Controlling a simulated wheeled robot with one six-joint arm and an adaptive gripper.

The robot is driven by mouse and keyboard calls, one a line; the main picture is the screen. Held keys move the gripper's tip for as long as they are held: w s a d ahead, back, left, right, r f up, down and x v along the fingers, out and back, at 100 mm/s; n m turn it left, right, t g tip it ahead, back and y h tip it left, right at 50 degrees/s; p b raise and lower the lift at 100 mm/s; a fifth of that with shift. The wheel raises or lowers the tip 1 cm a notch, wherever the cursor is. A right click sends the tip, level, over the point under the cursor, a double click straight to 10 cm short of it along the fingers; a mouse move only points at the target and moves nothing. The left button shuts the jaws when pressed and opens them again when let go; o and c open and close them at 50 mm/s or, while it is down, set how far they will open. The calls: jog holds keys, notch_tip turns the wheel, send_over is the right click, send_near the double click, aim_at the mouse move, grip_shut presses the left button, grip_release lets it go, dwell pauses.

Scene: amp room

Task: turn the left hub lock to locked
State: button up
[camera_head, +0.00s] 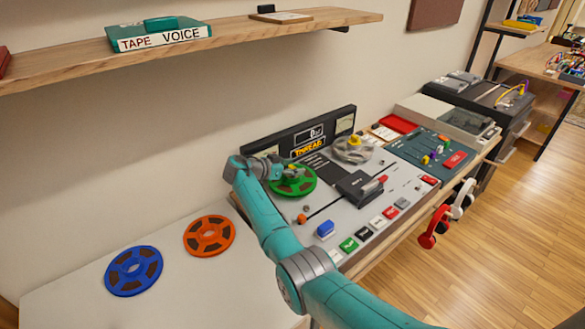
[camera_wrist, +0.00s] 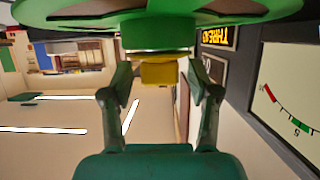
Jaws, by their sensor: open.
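The left hub lock is a small yellow knob (camera_wrist: 159,73) on the green hub of the green reel (camera_head: 298,187). The same green reel fills the top of the wrist view (camera_wrist: 160,33). My gripper (camera_head: 279,172) is at the reel's hub on the left of the tape deck (camera_head: 352,226). In the wrist view my gripper (camera_wrist: 160,84) is open, with one finger on each side of the yellow knob and gaps visible. My gripper mostly hides the knob in the head view. The lock's turn position cannot be told.
A second reel with a yellow centre (camera_head: 353,149) sits on the deck's right hub. The dark meter panel (camera_head: 262,146) stands close behind the green reel. A blue reel (camera_head: 134,270) and an orange reel (camera_head: 209,236) lie on the white surface. The shelf (camera_head: 240,29) is above.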

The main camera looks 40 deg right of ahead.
jog(key=v, duration=1.2)
jog(key=shift+f, duration=0.1)
